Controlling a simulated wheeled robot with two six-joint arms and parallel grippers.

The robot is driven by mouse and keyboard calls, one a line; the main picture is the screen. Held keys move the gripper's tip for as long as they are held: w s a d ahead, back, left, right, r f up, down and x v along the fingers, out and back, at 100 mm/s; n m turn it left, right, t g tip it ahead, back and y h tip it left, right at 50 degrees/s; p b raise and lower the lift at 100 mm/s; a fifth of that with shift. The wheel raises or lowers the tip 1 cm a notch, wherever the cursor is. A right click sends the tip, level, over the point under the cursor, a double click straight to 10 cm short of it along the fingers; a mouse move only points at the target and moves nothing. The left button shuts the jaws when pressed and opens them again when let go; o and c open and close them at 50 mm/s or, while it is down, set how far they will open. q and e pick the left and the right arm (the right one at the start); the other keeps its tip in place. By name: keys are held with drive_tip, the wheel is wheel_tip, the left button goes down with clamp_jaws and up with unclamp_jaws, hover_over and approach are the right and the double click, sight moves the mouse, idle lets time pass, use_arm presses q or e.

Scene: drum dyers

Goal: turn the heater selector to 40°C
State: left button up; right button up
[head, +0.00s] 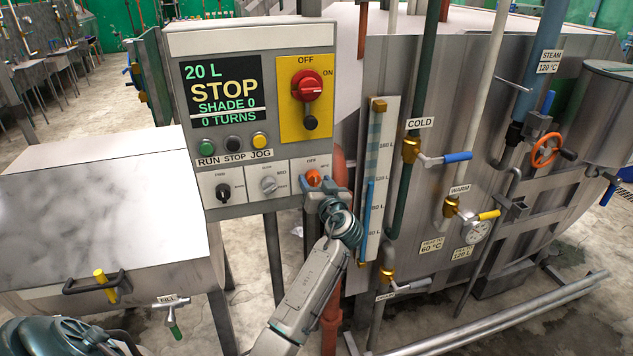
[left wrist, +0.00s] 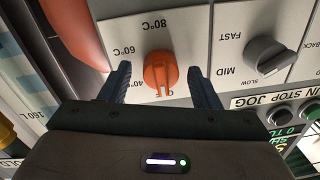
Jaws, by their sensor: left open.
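The heater selector is an orange knob (head: 313,178) at the lower right of the control panel. It also shows in the left wrist view, upside down, as an orange knob (left wrist: 161,72) with a white mark at the OFF side. Labels for 40°C, 60°C and 80°C run around it. My left gripper (head: 319,192) is at the panel just below the knob in the head view. In the left wrist view its two open fingers (left wrist: 159,78) stand on either side of the knob, with gaps visible. My right gripper is not in view.
A grey speed selector (left wrist: 267,56) sits beside the heater knob. The control panel (head: 182,42) also carries a red main switch (head: 308,87) and RUN, STOP and JOG buttons. A red-brown pipe (left wrist: 76,32) runs close beside the panel.

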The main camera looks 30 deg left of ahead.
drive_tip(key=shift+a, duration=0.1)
use_arm(q)
drive_tip(key=c, duration=1)
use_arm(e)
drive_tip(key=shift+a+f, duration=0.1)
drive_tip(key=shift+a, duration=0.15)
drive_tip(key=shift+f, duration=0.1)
use_arm(q)
drive_tip(key=shift+f+m+b, duration=0.15)
drive_tip(key=shift+m+b, duration=0.4)
drive_tip(key=shift+m, duration=0.55)
drive_tip(key=m, duration=0.2)
drive_tip(key=shift+m, duration=0.4)
drive_tip(key=m, duration=0.3)
drive_tip(key=shift+m+t, duration=0.3)
drive_tip(key=shift+m, duration=1.6)
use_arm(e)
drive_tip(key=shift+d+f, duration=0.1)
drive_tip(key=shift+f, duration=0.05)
